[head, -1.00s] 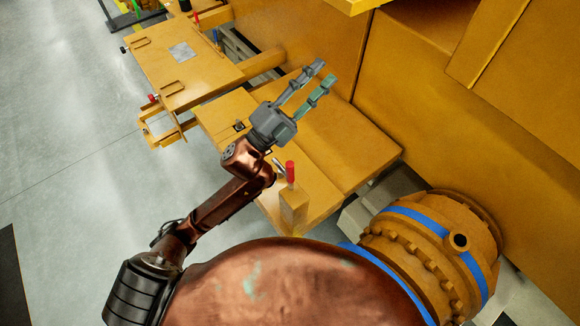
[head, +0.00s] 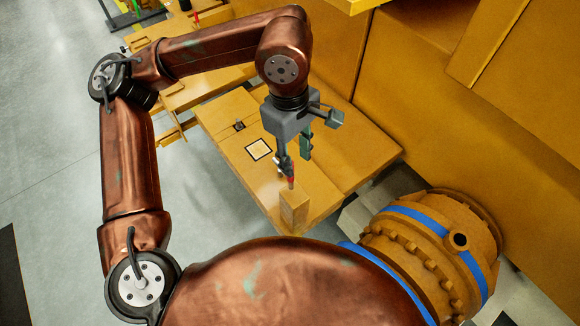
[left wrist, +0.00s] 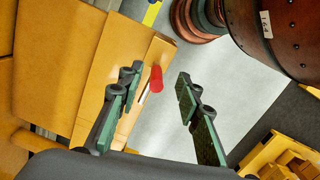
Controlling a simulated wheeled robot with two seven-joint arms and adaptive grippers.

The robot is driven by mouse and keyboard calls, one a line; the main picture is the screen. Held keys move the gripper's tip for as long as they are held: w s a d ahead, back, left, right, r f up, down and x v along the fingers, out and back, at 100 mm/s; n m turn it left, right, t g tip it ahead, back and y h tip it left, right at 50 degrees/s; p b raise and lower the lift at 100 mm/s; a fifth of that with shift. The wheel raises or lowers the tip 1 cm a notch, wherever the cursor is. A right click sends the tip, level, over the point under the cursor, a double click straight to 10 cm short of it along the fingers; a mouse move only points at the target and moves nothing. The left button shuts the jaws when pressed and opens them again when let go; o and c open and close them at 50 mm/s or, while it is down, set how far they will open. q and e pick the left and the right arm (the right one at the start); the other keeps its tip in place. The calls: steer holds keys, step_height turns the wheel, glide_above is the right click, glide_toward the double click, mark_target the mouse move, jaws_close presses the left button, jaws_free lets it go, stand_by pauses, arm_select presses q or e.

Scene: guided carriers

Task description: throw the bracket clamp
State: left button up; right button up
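The bracket clamp has a red handle (head: 290,182) above a yellow block (head: 294,208) at the near corner of the yellow deck. My left gripper (head: 296,158) points down just above it, with its fingers apart. In the left wrist view the red handle (left wrist: 156,79) shows in the gap between the two open green fingers, closer to the left finger. I see no grip on it. The handle's top is partly hidden by a finger in the head view. My right gripper is not in view.
The yellow deck (head: 335,155) bears a white square marker (head: 259,149) with a dark border. A tall yellow wall (head: 430,110) stands behind. A yellow flanged cylinder with blue bands (head: 430,250) is at the right. Grey floor (head: 50,130) is open at the left.

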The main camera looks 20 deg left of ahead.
arm_select(q)
steer(key=shift+w+a+r+y, duration=0.15)
steer(key=shift+a, duration=0.25)
steer(key=shift+w+a+r+y, duration=0.15)
steer(key=shift+a, duration=0.2)
steer(key=shift+w+a+f+t, duration=0.1)
steer(key=shift+a+f+t, duration=0.05)
steer(key=shift+t, duration=0.15)
step_height(320, 180, down, 7)
steer(key=shift+w+f+p, duration=0.1)
steer(key=shift+f+p, duration=0.05)
steer(key=shift+p, duration=0.8)
steer(key=shift+c, duration=0.5)
jaws_close()
